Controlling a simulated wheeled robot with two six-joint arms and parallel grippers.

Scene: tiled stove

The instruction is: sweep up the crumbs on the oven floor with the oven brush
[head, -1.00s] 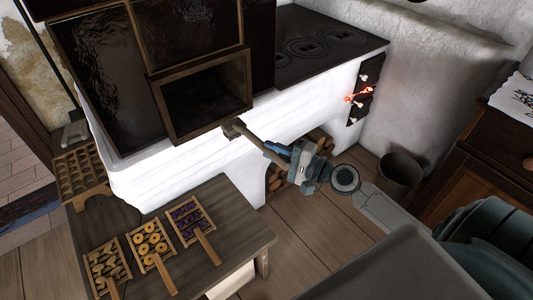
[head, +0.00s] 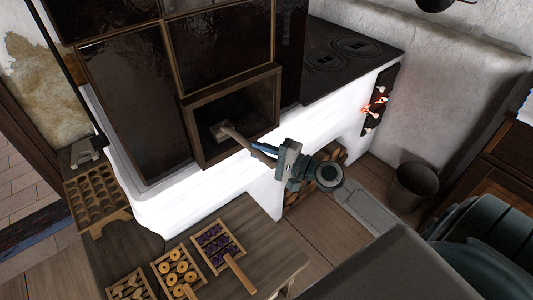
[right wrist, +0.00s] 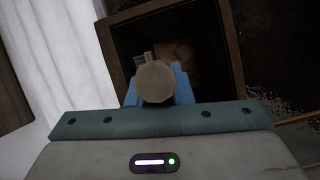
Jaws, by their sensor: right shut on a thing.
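The oven brush (head: 236,136) has a wooden handle and a pale head. My right gripper (head: 266,151) is shut on its handle, in front of the oven opening. The brush head reaches inside the dark opening of the oven (head: 230,77), near its left side. In the right wrist view the round end of the brush handle (right wrist: 155,82) sits between the blue fingers. The oven floor is dark and I cannot make out crumbs on it. My left gripper is not in view.
An empty moulded wooden rack (head: 95,195) stands at left. A bucket (head: 413,186) stands on the floor at right. The stove top (head: 350,48) is clear.

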